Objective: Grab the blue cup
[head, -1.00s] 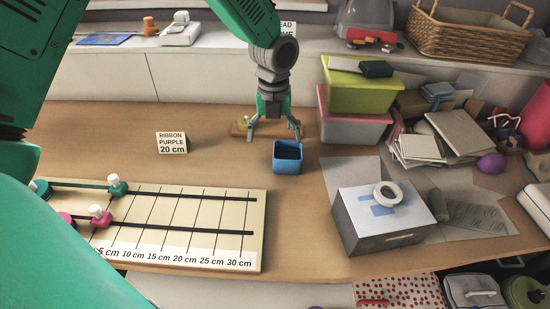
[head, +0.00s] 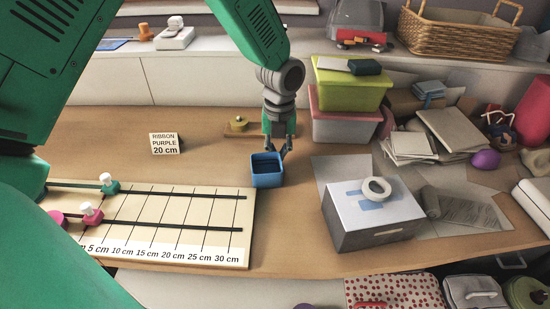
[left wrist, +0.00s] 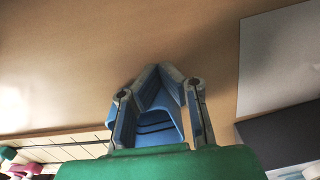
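The blue cup (head: 267,172) is a small square open-topped container near the middle of the wooden table in the head view. My left gripper (head: 278,148) comes down at its far side, with its fingers drawn in on the cup. In the left wrist view the blue cup (left wrist: 160,122) lies between the two fingers of my left gripper (left wrist: 158,90), which look shut on it. Whether the cup's base touches the table is unclear. My right gripper is not in view.
A ribbon measuring board (head: 180,225) lies front left, with a purple ribbon sign (head: 165,144) behind it. Stacked green (head: 350,90) and pink (head: 343,127) bins stand behind right. A wooden spool board (head: 240,135) lies behind.

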